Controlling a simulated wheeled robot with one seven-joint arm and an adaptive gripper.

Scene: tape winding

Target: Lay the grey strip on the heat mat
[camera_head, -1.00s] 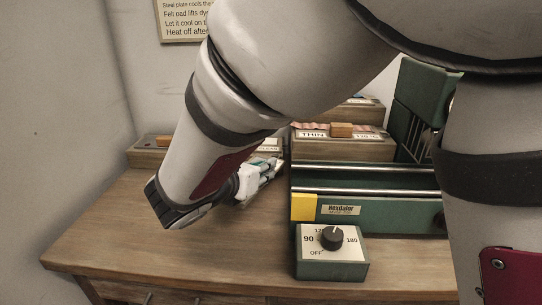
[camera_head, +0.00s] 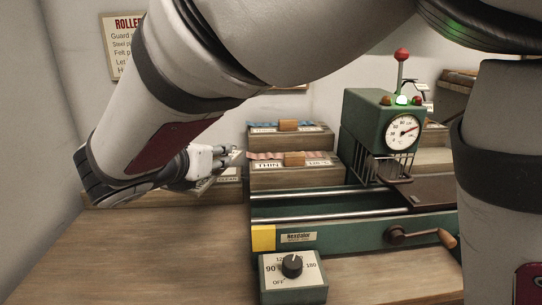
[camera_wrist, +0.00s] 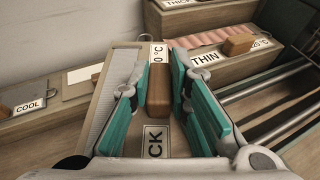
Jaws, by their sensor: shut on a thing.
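My gripper (camera_wrist: 160,95) has its teal-padded fingers on both sides of a brown wooden block (camera_wrist: 158,100). The grey textured strip (camera_wrist: 100,115) lies along the block's left side in the wrist view, with partly hidden labels ending in "CK" and "0 °C" close by. I cannot tell whether it is clear of the surface below. In the head view my gripper (camera_head: 232,158) is at the back left of the bench, and its fingers hide most of what they hold. I cannot pick out the heat mat for certain.
Stepped boxes with a pink strip labelled THIN (camera_head: 270,172) and a blue strip (camera_head: 270,127) stand right of my gripper. The green machine (camera_head: 365,235) with rails and crank is further right, its dial box (camera_head: 292,285) in front. The bench's left front (camera_head: 150,255) is clear.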

